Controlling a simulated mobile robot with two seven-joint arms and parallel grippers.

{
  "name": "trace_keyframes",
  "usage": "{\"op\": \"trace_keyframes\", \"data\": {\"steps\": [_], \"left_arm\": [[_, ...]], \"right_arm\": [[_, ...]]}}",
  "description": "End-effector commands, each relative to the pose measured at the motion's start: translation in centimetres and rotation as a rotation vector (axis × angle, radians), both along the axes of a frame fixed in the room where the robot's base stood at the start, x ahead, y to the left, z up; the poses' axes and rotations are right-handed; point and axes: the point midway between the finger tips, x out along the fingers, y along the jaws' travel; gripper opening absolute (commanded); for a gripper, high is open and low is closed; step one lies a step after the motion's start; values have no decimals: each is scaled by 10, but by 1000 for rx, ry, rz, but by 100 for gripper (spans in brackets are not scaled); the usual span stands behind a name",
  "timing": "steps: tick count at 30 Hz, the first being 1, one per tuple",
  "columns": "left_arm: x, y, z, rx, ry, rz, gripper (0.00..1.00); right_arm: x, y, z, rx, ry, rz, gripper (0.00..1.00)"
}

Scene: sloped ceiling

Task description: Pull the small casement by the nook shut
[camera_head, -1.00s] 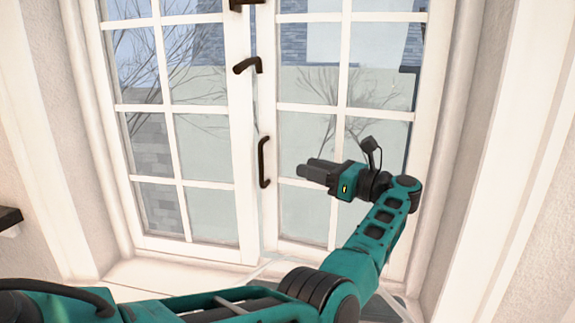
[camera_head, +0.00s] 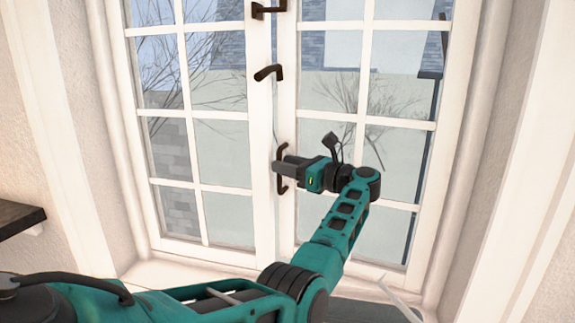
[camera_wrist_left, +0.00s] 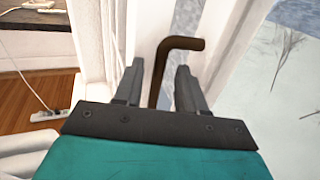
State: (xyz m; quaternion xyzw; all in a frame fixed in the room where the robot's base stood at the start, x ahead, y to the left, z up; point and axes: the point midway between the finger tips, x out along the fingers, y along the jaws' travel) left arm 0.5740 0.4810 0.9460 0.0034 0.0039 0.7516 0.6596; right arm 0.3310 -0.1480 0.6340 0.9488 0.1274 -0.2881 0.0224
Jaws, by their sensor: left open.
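The small casement (camera_head: 286,110) is the right white-framed leaf of a paned window. A narrow gap shows beside its left edge, so it looks slightly ajar; how far is hard to tell. A dark pull handle (camera_head: 281,153) is on that edge. My left gripper (camera_head: 277,165) is at this handle and covers part of it. In the left wrist view, its open fingers (camera_wrist_left: 160,68) stand on either side of the dark handle bar (camera_wrist_left: 159,80). I cannot tell whether either finger touches it. My right gripper is not in view.
The other leaf (camera_head: 262,200) stands to the left, with a dark lever (camera_head: 268,73) near the meeting edges. A dark catch (camera_head: 268,9) is higher up. A dark wooden ledge (camera_head: 18,218) juts in at left. A pale sill (camera_head: 170,272) runs below the window.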

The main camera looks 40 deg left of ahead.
Motion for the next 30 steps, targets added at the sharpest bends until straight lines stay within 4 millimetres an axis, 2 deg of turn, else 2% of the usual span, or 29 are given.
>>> {"op": "trace_keyframes", "data": {"steps": [9, 22, 30], "left_arm": [[0, 3, 0, 0, 1, -1, 40], [0, 3, 0, 0, 1, -1, 0], [0, 2, 0, 0, 1, -1, 0]], "right_arm": [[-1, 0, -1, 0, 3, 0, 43], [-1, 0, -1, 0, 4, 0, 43], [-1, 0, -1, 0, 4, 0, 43]]}}
